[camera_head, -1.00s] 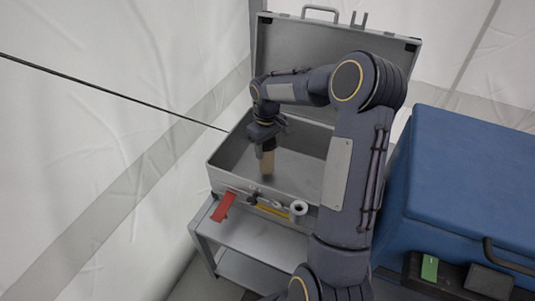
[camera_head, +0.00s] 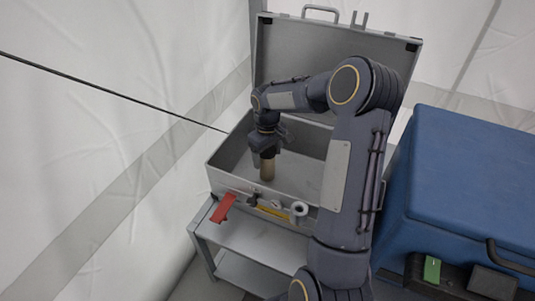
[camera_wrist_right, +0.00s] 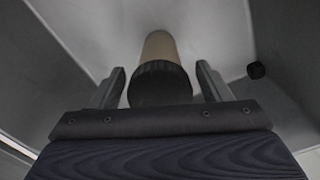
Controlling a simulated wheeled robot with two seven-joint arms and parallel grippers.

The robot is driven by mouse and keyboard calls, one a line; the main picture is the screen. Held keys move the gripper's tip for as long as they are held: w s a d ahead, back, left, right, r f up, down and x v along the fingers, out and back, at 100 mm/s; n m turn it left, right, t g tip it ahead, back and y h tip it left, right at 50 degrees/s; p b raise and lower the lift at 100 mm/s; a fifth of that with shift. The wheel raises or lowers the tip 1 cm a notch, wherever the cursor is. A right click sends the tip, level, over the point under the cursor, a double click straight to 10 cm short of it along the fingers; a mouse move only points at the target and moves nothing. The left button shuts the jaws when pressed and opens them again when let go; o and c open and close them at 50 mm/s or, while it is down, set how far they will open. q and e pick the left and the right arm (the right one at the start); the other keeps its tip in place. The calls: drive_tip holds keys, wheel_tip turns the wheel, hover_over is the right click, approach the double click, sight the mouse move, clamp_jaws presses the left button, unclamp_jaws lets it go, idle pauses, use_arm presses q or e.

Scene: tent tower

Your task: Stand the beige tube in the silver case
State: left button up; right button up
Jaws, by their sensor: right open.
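The open silver case (camera_head: 225,180) stands on a grey stand with its lid raised at the back. The beige tube (camera_head: 267,171) stands inside it, looking upright, near the left part of the case floor. In the right wrist view the beige tube (camera_wrist_right: 160,46) has a dark cap (camera_wrist_right: 160,84) towards me. My right gripper (camera_head: 264,146) is over the tube inside the case. In the wrist view its fingers (camera_wrist_right: 160,70) are apart, one on each side of the cap, with gaps to both. The tube's foot is hard to make out. My left gripper is not in view.
A red tag (camera_head: 222,208), a yellow item (camera_head: 272,212) and a pale ring-shaped piece (camera_head: 298,209) are at the case's front. A blue box (camera_head: 470,175) stands at the right. Tent walls close in at left and back. My right arm hides the case's right side.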

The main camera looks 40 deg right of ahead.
wheel_tip(320, 180, up, 12)
drive_tip(key=p, duration=0.3)
drive_tip(key=s+a+r+m+t+y, duration=0.1)
drive_tip(key=s+a+r+t, duration=0.1)
drive_tip(key=s+a+r, duration=0.4)
drive_tip(key=s+a+r+m+t+y, duration=0.1)
drive_tip(key=s+a+r+t, duration=0.1)
drive_tip(key=s+a, duration=0.75)
drive_tip(key=s+a+f+t+y, duration=0.1)
drive_tip(key=s+a+f, duration=0.2)
drive_tip(key=s, duration=0.5)
drive_tip(key=shift+s+a+m+t+y, duration=0.3)
drive_tip(key=shift+s+a+m+y, duration=0.05)
drive_tip(key=shift+a+m+y, duration=0.1)
